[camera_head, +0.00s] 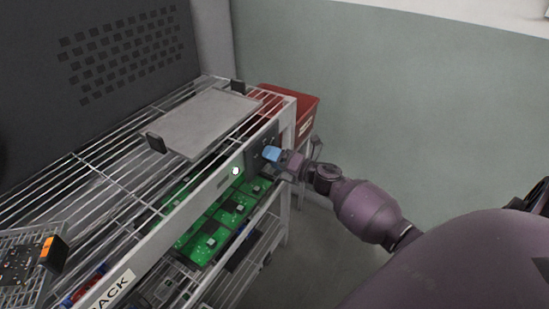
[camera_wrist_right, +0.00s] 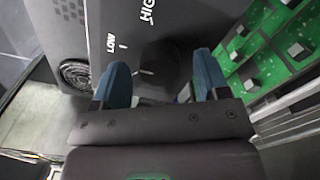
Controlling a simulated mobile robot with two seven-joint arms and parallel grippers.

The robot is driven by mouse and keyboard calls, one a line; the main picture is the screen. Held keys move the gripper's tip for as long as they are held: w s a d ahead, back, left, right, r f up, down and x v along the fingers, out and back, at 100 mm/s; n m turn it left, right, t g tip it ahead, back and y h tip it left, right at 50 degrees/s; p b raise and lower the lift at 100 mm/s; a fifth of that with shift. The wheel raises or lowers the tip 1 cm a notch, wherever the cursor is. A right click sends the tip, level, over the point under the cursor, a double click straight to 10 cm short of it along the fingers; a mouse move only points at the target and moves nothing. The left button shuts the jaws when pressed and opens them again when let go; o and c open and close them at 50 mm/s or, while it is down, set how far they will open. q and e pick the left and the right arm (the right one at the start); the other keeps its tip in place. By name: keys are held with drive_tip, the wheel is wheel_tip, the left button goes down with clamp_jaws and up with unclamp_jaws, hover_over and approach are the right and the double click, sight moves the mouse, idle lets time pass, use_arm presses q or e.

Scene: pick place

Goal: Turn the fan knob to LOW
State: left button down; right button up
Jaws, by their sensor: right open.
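The dark fan control panel (camera_head: 262,142) is at the right end of the rack's front rail. In the right wrist view the panel (camera_wrist_right: 95,20) carries white LOW and HIGH lettering. A dark round knob (camera_wrist_right: 163,62) stands out from it, with a short white mark near its left edge. My right gripper (camera_head: 271,154) is at the panel in the head view, its blue fingertips close to it. In the wrist view the right gripper (camera_wrist_right: 160,70) is open, with one finger on each side of the knob. I cannot tell whether the fingers touch it. My left gripper is out of view.
A wire shelf rack (camera_head: 100,190) holds a grey tray (camera_head: 205,122) on top and green circuit boards (camera_head: 210,235) below. A red bin (camera_head: 300,112) stands behind the panel. A round speaker-like grille (camera_wrist_right: 76,74) is beside LOW. Open floor lies right of the rack.

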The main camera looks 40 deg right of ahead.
drive_tip(key=shift+s, duration=0.1)
drive_tip(key=v, duration=1)
drive_tip(key=shift+s+d, duration=0.2)
drive_tip(key=shift+s, duration=0.05)
drive_tip(key=s+a+f+m+g+h, duration=0.2)
drive_tip(key=s+a+f+m, duration=0.2)
drive_tip(key=m, duration=0.5)
drive_tip(key=s+a+f+m+g+h+p, duration=0.1)
drive_tip(key=s+a+f+m+h, duration=0.1)
drive_tip(key=s+a+m, duration=0.4)
drive_tip(key=s+a+f+m+g+h, duration=0.2)
drive_tip(key=s+a+f+m, duration=0.3)
drive_tip(key=s+m, duration=0.5)
drive_tip(key=m, duration=0.2)
drive_tip(key=shift+f+m+g+h, duration=0.3)
drive_tip(key=shift+f+h, duration=0.1)
